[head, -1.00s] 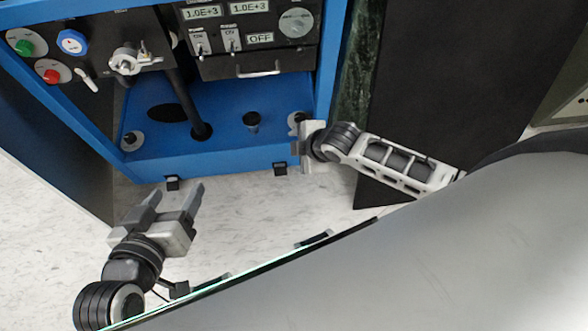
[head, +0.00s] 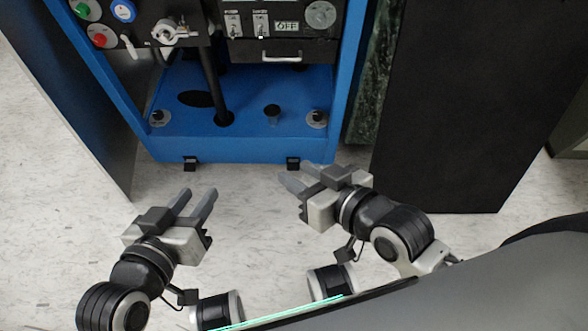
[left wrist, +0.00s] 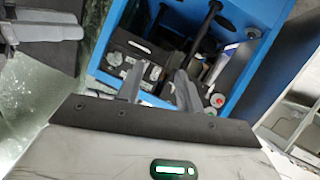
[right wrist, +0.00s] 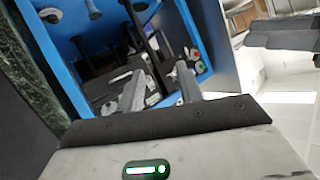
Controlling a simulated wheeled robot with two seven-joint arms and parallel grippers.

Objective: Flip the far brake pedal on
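Two small black brake pedals stick out at the floor along the front edge of the blue cabinet (head: 240,148). One is the left pedal (head: 190,163), the other the right pedal (head: 293,163). Which is the far one I cannot tell. My left gripper (head: 199,192) is open and empty, below the left pedal in the head view. My right gripper (head: 294,174) is open and empty, its fingers pointing up-left close to the right pedal in the picture; contact cannot be told. Both wrist views show spread fingers and the cabinet, with no pedal clear.
The cabinet holds a control panel with a drawer handle (head: 282,57), a valve (head: 170,33) and a black pipe (head: 214,90). A dark panel (head: 460,110) stands at right and a grey side panel (head: 90,100) at left. Pale floor (head: 250,215) is free between my grippers.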

